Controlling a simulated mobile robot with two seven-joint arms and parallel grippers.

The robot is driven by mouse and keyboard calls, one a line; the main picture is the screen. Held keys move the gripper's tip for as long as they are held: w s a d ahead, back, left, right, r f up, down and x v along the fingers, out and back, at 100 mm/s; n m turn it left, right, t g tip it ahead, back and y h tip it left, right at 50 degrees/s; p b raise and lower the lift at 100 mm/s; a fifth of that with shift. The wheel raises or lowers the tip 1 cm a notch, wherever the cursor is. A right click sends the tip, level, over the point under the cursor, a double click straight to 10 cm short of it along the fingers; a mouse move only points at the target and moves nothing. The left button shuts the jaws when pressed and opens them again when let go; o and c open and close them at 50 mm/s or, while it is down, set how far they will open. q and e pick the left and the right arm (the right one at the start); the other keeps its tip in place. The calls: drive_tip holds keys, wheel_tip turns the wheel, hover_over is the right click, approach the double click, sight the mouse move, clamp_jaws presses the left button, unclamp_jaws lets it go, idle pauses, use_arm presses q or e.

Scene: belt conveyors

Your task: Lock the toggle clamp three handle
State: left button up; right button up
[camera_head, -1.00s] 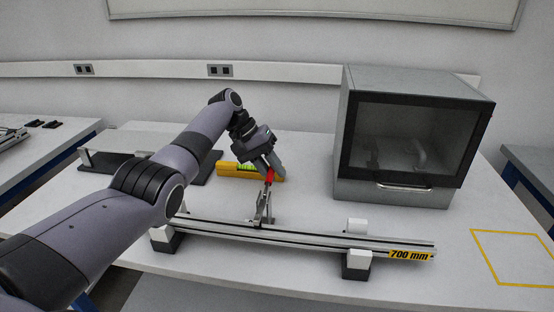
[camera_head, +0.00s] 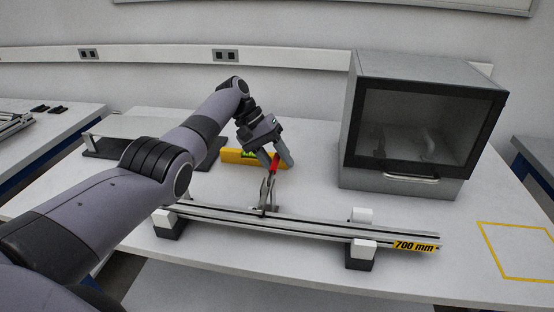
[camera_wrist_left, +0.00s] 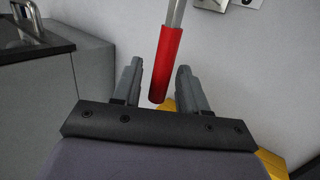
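The toggle clamp (camera_head: 266,192) stands on an aluminium rail (camera_head: 310,223) marked 700 mm. Its red handle (camera_head: 275,163) points upward, tilted slightly to the right. My left gripper (camera_head: 280,163) is at the handle's top, its fingers pointing down. My right gripper is not in view.
A yellow spirit level (camera_head: 238,156) lies behind the clamp. A grey cabinet with a glass door (camera_head: 415,125) stands at the back right. White-and-black blocks (camera_head: 362,252) support the rail. A yellow taped square (camera_head: 515,251) marks clear table at the right.

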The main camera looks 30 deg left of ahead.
use_arm(q)
drive_tip(key=b+v, duration=0.1)
drive_tip(key=v, duration=0.6)
drive_tip(key=shift+s, duration=0.1)
idle(0.5)
